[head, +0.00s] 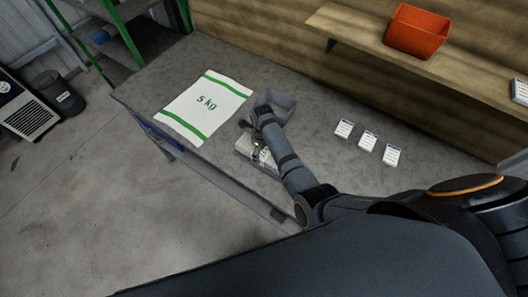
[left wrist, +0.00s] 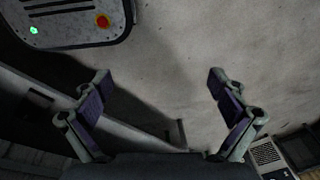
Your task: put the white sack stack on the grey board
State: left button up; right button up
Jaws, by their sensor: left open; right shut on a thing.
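A flat white sack (head: 218,92) with green bands and "5 kg" printed on it lies on the grey table; whether it is one sack or a stack I cannot tell. My right gripper (head: 255,147) is low over the table, to the right of and nearer than this sack. It is shut on a pale, light-grey item (head: 243,146), mostly hidden by the gripper and arm; I cannot tell exactly what it is. I cannot make out a separate grey board. My left gripper (left wrist: 160,97) is open and empty over bare concrete floor in the left wrist view.
A grey open bin (head: 284,103) stands just behind my right gripper. Several small white labelled packs (head: 368,141) lie to the right. An orange bin (head: 417,32) sits on a wooden shelf (head: 352,27) at the back. A metal rail (head: 205,166) runs along the table's front edge.

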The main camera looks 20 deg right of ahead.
jog(key=shift+s+a+r, duration=0.15)
jog(key=shift+a, duration=0.2)
jog(key=o, duration=1.7)
jog(key=shift+f, duration=0.2)
pick_arm(q)
jog(key=shift+s+a+f, duration=0.1)
jog(key=shift+s+a, duration=0.55)
pick_arm(e)
jog(key=shift+d, duration=0.1)
